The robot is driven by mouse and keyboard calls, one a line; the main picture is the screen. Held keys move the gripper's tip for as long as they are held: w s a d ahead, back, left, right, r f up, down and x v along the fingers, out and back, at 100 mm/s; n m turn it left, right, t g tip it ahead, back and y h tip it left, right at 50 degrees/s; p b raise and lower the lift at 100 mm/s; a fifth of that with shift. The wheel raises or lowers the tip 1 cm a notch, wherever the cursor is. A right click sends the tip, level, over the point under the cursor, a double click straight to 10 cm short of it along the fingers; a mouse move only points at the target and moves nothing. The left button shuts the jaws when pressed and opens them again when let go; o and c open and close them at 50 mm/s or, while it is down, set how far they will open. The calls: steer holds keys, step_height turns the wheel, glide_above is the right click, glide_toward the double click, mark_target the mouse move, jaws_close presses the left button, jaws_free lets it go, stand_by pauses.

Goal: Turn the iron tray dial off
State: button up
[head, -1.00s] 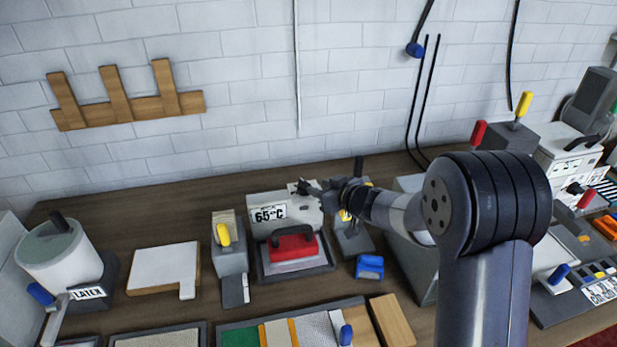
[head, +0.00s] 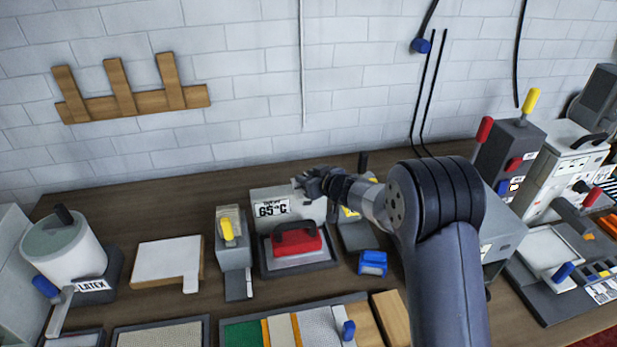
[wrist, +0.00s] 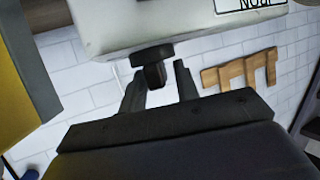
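The iron tray (head: 330,262) is a dark tray with a pale grey housing (head: 262,196) behind it, labelled 65°C. A red iron (head: 297,243) with a dark handle rests on the tray. My gripper (head: 302,184) is at the housing's upper right, and the dial is hidden there in the head view. In the wrist view, a dark dial (wrist: 153,62) with a round base and a raised bar sticks out from the housing (wrist: 150,22). My gripper (wrist: 160,72) is open there, with one finger on each side of the bar. I cannot tell whether the fingers touch it.
A grey device with a yellow handle (head: 227,229) stands left of the tray. A blue object (head: 372,263) lies to its right. A latex pot (head: 65,248) and a white board (head: 165,262) are further left. Machines with levers (head: 513,150) crowd the right side.

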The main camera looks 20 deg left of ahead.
jaws_close()
steer(key=shift+n+g+y, duration=0.3)
steer(key=shift+n+g, duration=0.2)
steer(key=shift+n+g+y, duration=0.5)
steer(key=shift+n+g, duration=0.5)
steer(key=shift+g, duration=0.1)
steer(key=shift+o, duration=0.9)
jaws_free()
steer(key=shift+d, duration=0.1)
